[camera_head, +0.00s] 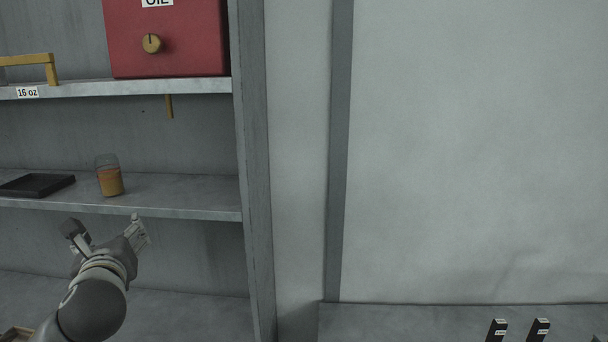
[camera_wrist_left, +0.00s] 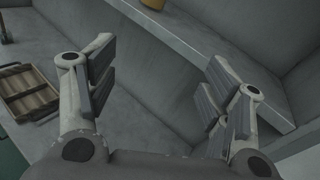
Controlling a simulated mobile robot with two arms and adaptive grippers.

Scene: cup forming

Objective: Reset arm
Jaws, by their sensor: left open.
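My left gripper (camera_head: 108,238) is in the lower left of the head view, in front of the shelf unit and just below the front edge of the middle shelf. In the left wrist view its two fingers (camera_wrist_left: 160,95) are spread wide with nothing between them. A clear cup (camera_head: 110,178) with amber liquid stands upright on the middle shelf, above and apart from the gripper. An amber thing, cut off at the top of the left wrist view (camera_wrist_left: 153,4), appears to be the cup's base. My right gripper is not in view.
A black tray (camera_head: 36,185) lies left of the cup. A red box (camera_head: 180,45) with a yellow knob stands on the upper shelf (camera_head: 200,86). A wooden tray (camera_wrist_left: 27,92) lies on the lower surface. Dark labelled pieces (camera_head: 497,331) stand at bottom right.

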